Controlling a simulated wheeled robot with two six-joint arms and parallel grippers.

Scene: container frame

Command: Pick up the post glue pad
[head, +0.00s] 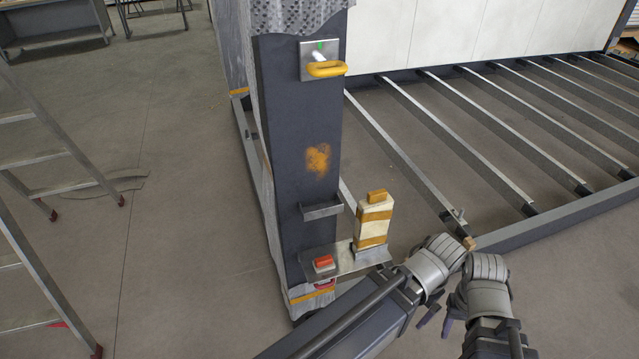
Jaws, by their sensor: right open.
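Which item is the post glue pad I cannot tell for certain. A small red-orange pad-like block (323,263) sits on the low metal shelf (348,262) at the foot of the dark post (290,120). A rough orange patch (317,160) marks the post's face higher up. My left gripper (438,262) is to the right of the shelf, apart from the red-orange block; its jaws are not clear. My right gripper (481,275) is open beside it, farther from the post. A small tan piece (469,243) shows just beyond both grippers.
A cream and yellow striped block (373,220) stands upright on the shelf's right part. A yellow handle (326,69) is on a plate high on the post. A small empty bracket (321,210) juts out midway. Metal floor beams (430,120) lie at right, ladders (45,150) at left.

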